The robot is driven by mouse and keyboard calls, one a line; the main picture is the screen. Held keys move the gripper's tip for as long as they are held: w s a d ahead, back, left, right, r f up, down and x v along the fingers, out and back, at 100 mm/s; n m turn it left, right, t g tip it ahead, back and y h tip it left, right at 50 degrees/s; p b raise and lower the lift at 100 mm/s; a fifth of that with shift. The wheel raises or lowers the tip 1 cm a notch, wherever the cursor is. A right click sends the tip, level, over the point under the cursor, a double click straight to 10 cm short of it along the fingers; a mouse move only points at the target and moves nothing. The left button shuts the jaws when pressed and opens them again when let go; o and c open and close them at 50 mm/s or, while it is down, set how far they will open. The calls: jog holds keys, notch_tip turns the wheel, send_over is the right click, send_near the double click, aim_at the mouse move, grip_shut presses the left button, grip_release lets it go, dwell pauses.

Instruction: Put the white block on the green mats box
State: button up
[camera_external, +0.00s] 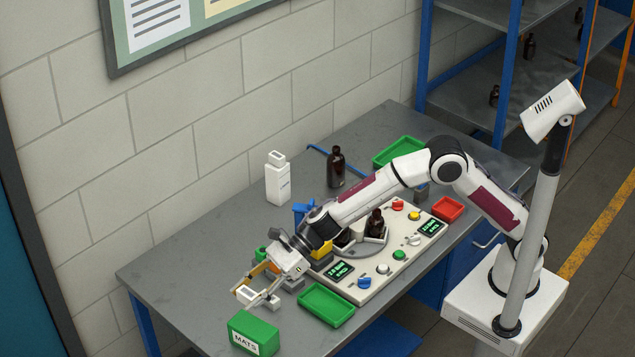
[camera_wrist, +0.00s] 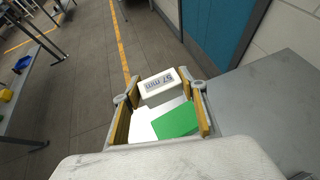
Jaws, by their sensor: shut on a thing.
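The green mats box (camera_external: 252,335) stands at the table's front left corner, with a white "MATS" label on its side. My gripper (camera_external: 256,288) is shut on the white block (camera_external: 246,294), which is up in the air, just behind the box in the external view and apart from it. In the wrist view, the white block (camera_wrist: 160,84) shows "57 mm" on one face, between the yellow-padded fingers of my gripper (camera_wrist: 160,115). A green surface (camera_wrist: 178,121) and a white patch show between the fingers; I cannot tell what the white patch belongs to.
A green tray (camera_external: 327,305) lies right of the box, beside a control panel (camera_external: 372,283) with knobs and displays. A white bottle (camera_external: 278,180) and an amber bottle (camera_external: 336,168) stand at the back. The table's left end (camera_external: 160,270) is clear.

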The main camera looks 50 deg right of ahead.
jog(key=shift+w+d+f+m+t, duration=0.15)
jog(key=shift+w+d+f, duration=0.1)
jog(key=shift+f, duration=0.2)
jog(key=shift+w+d+f+m+t, duration=0.15)
jog(key=shift+d+f, duration=0.1)
jog(key=shift+f, duration=0.15)
jog(key=shift+w+d+f, duration=0.15)
jog(key=shift+w+d, duration=0.05)
jog(key=shift+w, duration=0.15)
send_over(252, 326)
jog(key=shift+f, duration=3.1)
jog(key=shift+f, duration=1.9)
jog(key=shift+f, duration=0.1)
